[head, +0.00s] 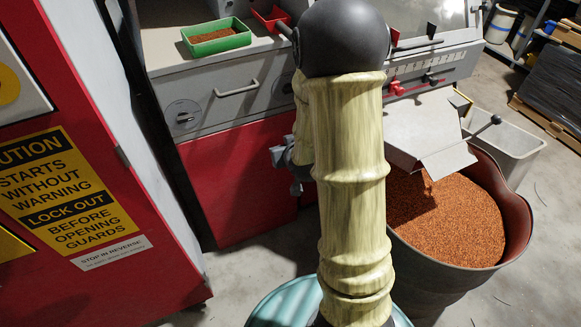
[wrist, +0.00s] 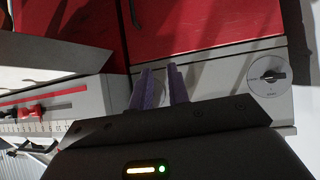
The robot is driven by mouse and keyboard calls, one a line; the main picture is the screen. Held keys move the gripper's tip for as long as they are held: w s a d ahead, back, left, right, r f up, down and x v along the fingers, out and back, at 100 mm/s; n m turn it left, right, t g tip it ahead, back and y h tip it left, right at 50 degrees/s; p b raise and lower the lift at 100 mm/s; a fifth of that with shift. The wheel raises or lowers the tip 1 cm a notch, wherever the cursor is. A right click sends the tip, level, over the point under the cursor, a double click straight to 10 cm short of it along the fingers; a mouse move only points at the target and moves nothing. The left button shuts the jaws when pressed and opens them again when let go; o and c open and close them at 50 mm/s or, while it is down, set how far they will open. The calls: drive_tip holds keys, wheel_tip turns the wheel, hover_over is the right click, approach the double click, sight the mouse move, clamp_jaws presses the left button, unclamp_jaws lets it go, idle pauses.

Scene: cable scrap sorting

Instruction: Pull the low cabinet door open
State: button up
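The low cabinet's red door (head: 240,180) is below a grey drawer front in the head view. Its red panels fill the top of the wrist view (wrist: 205,25), with a dark seam between two of them. A small dark handle (wrist: 134,12) sits at that seam, at the top edge. The door looks shut. My gripper's purple fingers (wrist: 160,85) point toward the grey strip beside the red panels, with a narrow gap between them and nothing seen in it. In the head view my arm hides most of the cabinet's right part and the fingertips.
A grey drawer with a bar handle (head: 236,88) and a round dial (head: 183,115) are above the door. A green tray (head: 216,37) sits on top. A tub of copper granules (head: 445,215) stands right of my arm, and a red machine (head: 75,160) stands left.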

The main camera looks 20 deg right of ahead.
drive_tip(key=w+d+f+t+b, duration=0.1)
drive_tip(key=d+f+t+b, duration=0.2)
drive_tip(key=f+b, duration=0.9)
drive_tip(key=w+d+f+t+h+b, duration=0.1)
drive_tip(key=w+d+f+t+b, duration=0.1)
drive_tip(key=f+b, duration=0.9)
wheel_tip(320, 180, down, 3)
drive_tip(key=shift+d+r+m+t+b, duration=0.2)
drive_tip(key=shift+d+m+t+b, duration=0.2)
drive_tip(key=shift+d+t, duration=0.5)
drive_tip(key=shift+w+r, duration=0.1)
drive_tip(key=shift+w, duration=0.1)
